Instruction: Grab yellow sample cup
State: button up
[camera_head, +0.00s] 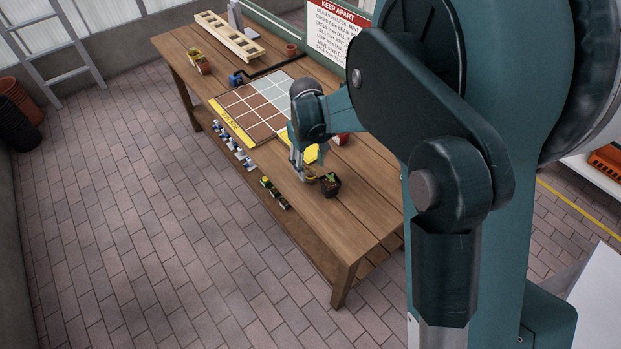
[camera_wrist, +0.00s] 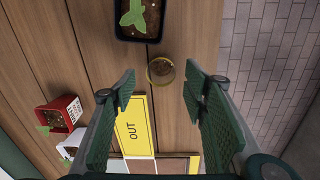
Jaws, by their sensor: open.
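The yellow sample cup (camera_wrist: 160,71) is a small round cup with a yellow rim and dark brown contents, standing on the wooden table (camera_wrist: 190,30). In the wrist view it lies just beyond the fingertips, roughly between their lines. My gripper (camera_wrist: 160,85) is open and empty, its two green pads on either side with a wide gap. In the head view my gripper (camera_head: 298,172) is low over the front part of the table. The cup (camera_head: 310,176) shows there only as a small yellowish patch beside the gripper, partly hidden.
A black pot with a seedling (camera_wrist: 139,17) stands close beyond the cup. A red pot (camera_wrist: 62,115) and a white pot (camera_wrist: 70,146) stand at left. A yellow OUT sign (camera_wrist: 132,128) lies near the gripper. The table edge is right of the cup. A gridded mat (camera_head: 252,108) lies farther back.

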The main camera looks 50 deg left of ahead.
aim_at(310, 174)
jog(key=shift+f+b, duration=0.35)
jog(key=shift+f, duration=2.25)
jog(key=c, duration=1)
